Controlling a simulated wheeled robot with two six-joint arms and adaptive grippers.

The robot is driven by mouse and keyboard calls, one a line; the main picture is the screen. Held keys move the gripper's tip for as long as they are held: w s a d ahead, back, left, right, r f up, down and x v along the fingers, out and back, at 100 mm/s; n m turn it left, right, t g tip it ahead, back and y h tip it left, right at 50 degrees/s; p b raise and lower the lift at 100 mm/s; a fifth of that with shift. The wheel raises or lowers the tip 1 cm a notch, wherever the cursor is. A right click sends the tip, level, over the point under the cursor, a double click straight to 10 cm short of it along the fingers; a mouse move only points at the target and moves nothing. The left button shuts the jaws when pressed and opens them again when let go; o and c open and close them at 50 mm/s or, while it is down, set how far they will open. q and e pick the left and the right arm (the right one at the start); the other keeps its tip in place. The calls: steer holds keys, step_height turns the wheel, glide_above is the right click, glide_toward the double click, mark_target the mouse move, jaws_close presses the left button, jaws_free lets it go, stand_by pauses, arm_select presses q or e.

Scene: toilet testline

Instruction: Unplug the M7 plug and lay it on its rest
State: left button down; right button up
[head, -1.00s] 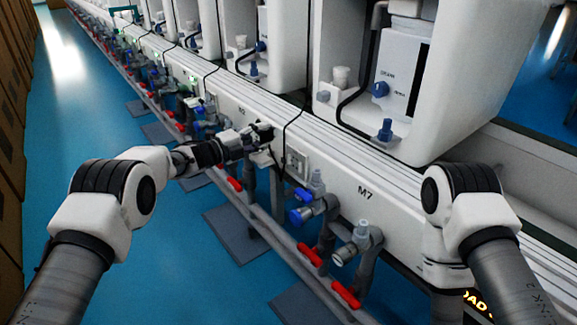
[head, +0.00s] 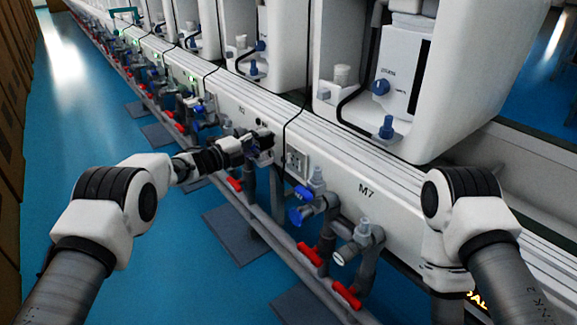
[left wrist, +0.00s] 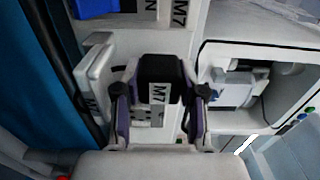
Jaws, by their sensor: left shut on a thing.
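My left gripper (head: 264,143) is shut on the M7 plug. In the left wrist view the plug (left wrist: 158,72) is a black block with a white M7 label, between the two dark and purple fingers (left wrist: 158,108). A grey-white socket plate (head: 297,160) is on the rail front, just right of the gripper in the head view, and its face looks bare. The plug appears clear of it. A pale bracket (left wrist: 97,78) with a partly hidden label stands left of the gripper in the left wrist view; it may be the rest. My right gripper is not in view.
The long white rail (head: 335,177) carries an M7 label. Blue-handled valves (head: 300,213) and red-handled pipes (head: 312,254) stand below it. A black cable (head: 288,125) crosses the rail top. White toilet units (head: 400,85) stand behind. Blue floor (head: 165,240) is clear at left.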

arm_select(q)
steer(key=shift+f, duration=0.25)
steer(key=c, duration=0.6)
jaws_free()
steer(key=shift+s+f, duration=0.1)
steer(key=shift+f, duration=0.15)
steer(key=v, duration=1.2)
steer(key=shift+r, duration=0.4)
